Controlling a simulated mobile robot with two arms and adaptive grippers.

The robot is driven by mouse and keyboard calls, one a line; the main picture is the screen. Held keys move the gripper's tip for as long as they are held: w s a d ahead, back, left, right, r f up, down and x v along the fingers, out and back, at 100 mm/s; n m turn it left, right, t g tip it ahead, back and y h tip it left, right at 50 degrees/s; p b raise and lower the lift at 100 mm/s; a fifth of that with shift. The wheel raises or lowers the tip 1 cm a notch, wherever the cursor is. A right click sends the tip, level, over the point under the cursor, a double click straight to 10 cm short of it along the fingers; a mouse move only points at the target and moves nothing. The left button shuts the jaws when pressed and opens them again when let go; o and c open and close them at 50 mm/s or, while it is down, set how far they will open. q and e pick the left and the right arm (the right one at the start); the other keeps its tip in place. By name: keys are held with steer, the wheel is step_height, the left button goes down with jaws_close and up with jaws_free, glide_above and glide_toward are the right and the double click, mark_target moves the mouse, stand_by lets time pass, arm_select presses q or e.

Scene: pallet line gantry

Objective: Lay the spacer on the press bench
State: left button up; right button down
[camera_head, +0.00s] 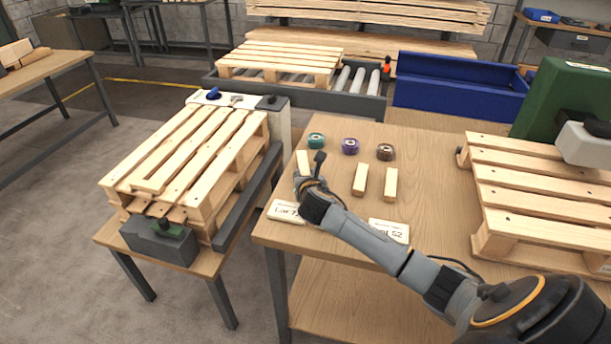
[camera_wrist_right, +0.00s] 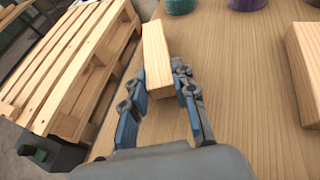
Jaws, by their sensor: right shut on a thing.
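A pale wooden spacer block (camera_head: 303,160) is at the left end of a row on the wooden bench. My right gripper (camera_head: 308,176) is shut on its near end; the fingers (camera_wrist_right: 160,100) sit on both sides of the block (camera_wrist_right: 157,58) in the right wrist view. I cannot tell whether the block touches the bench. Two similar blocks, a middle one (camera_head: 360,179) and a right one (camera_head: 391,184), lie to its right. A green press-like machine (camera_head: 566,100) stands at the bench's right end; the bench top (camera_head: 440,160) is wood. My left gripper is not in view.
Teal (camera_head: 316,140), purple (camera_head: 350,146) and brown (camera_head: 385,152) rolls stand behind the blocks. Label cards, left (camera_head: 286,211) and right (camera_head: 389,231), lie in front. A pallet (camera_head: 535,185) covers the bench's right side; another pallet stack (camera_head: 190,155) stands left, close to my gripper.

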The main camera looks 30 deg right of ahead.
steer(key=shift+f, duration=0.55)
steer(key=shift+s+f+b, duration=0.1)
steer(key=shift+f+b, duration=0.15)
steer(key=shift+b, duration=0.05)
steer(key=shift+s+a+f, duration=0.1)
steer(key=shift+s+f, duration=0.1)
steer(key=shift+f, duration=0.2)
steer(key=c, duration=1)
jaws_free()
steer(key=shift+f, duration=0.1)
steer(key=shift+s+a, duration=0.25)
steer(key=shift+s, duration=0.1)
steer(key=v, duration=0.2)
steer(key=r+v, duration=0.1)
steer(key=v, duration=0.4)
steer(key=shift+w+r, duration=0.15)
steer(key=shift+r, duration=0.2)
